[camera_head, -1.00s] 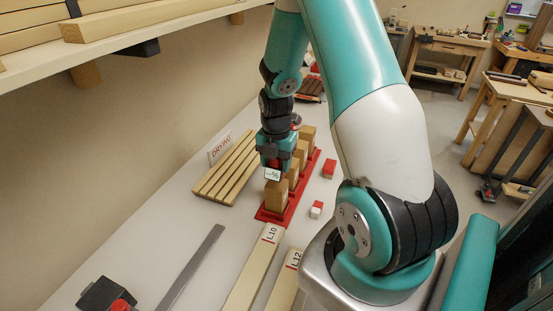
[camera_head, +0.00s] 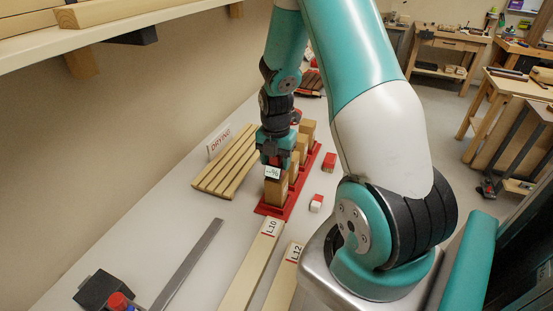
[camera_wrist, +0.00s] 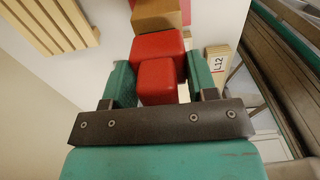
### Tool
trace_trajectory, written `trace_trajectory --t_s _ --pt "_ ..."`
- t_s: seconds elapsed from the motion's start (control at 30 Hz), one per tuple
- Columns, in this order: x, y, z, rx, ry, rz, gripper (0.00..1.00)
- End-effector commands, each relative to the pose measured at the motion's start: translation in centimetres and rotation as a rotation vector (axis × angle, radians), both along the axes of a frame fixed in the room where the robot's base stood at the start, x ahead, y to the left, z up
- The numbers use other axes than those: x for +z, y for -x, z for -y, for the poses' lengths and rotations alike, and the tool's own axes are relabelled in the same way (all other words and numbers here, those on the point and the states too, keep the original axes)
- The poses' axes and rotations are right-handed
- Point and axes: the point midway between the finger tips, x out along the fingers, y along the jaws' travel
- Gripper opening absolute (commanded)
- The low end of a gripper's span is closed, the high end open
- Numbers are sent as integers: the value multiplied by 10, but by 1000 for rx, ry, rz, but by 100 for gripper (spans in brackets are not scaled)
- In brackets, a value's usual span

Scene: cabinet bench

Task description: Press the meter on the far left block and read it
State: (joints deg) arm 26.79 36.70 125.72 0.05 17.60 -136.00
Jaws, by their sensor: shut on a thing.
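A red meter (camera_wrist: 158,50) sits between the two teal fingers of my gripper (camera_wrist: 160,84). In the head view my gripper (camera_head: 271,158) points down over the near end of a row of upright wooden blocks. The meter's white display (camera_head: 272,172) faces the camera and seems to read "--%". The meter is right at the top of the nearest block (camera_head: 275,191); I cannot tell whether it touches. More blocks (camera_head: 307,131) stand behind it on a red base (camera_head: 292,200). A wooden block (camera_wrist: 155,16) also shows past the meter in the wrist view.
A slatted rack (camera_head: 225,168) with a "DRYING" sign (camera_head: 219,141) lies left of the blocks. Boards L10 (camera_head: 252,261) and L12 (camera_head: 285,277) lie in front. Small red-and-white pieces (camera_head: 316,203) lie to the right. A shelf (camera_head: 120,38) overhangs the upper left.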

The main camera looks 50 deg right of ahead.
Motion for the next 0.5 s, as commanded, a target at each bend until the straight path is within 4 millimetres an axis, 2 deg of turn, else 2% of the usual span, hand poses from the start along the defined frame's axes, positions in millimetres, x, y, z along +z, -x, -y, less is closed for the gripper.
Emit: trace_trajectory --t_s 0.5 --pt "-7 0 0 0 0 0 24"
